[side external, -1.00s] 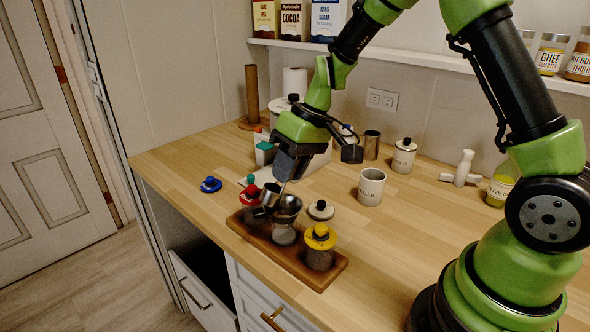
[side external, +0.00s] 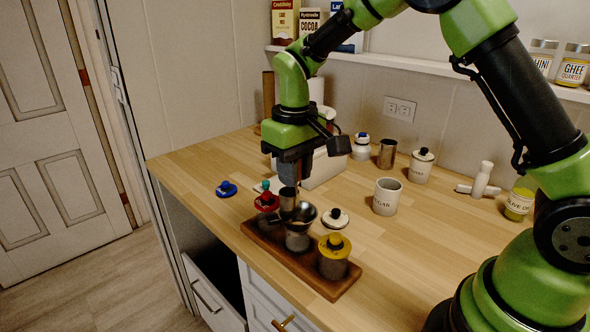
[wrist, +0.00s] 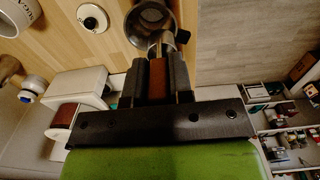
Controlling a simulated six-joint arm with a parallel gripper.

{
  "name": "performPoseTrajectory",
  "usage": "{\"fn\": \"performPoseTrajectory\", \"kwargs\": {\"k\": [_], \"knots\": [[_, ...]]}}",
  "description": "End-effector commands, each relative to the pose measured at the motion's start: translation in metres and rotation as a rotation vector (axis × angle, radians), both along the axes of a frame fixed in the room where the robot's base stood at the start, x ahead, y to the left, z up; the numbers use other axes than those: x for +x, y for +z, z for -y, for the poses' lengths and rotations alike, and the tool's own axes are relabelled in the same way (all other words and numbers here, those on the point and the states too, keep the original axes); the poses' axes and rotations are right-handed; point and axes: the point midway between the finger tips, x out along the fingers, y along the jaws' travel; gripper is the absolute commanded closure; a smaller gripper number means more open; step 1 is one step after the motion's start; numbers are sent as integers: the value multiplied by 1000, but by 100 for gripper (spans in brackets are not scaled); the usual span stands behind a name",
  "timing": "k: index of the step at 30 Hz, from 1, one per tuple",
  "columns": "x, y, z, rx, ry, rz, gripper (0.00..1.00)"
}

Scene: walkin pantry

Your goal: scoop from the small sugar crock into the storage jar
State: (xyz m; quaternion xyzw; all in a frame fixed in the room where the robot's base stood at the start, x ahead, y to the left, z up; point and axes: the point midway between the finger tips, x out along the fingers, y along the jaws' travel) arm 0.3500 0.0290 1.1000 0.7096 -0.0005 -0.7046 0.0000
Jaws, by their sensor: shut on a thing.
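My gripper (side external: 292,176) is shut on the brown handle (wrist: 157,78) of a small metal scoop (side external: 288,198). The scoop is at the upper left of a metal funnel (side external: 304,213), overlapping its rim in the side view; I cannot tell whether they touch. The funnel also shows in the wrist view (wrist: 136,33). It sits on the open storage jar (side external: 297,241), in the middle of a wooden tray. The scoop's contents cannot be made out. The small white sugar crock (side external: 387,198) stands open on the counter to the right; its inside is hidden.
A red-lidded jar (side external: 266,202) and a yellow-lidded jar (side external: 334,260) flank the storage jar on the wooden tray (side external: 318,282). A white lid (side external: 335,219) and a blue lid (side external: 226,189) lie on the counter. Canisters stand behind. The front right counter is clear.

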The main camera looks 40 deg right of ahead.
Motion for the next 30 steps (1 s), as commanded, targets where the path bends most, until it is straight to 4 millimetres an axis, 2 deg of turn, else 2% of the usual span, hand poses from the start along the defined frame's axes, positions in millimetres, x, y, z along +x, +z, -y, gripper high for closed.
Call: {"fn": "performPoseTrajectory", "kwargs": {"k": [10, 30], "knots": [[0, 4, 0, 1, 0, 2, 100], [0, 46, 0, 1, 0, 3, 100]]}}
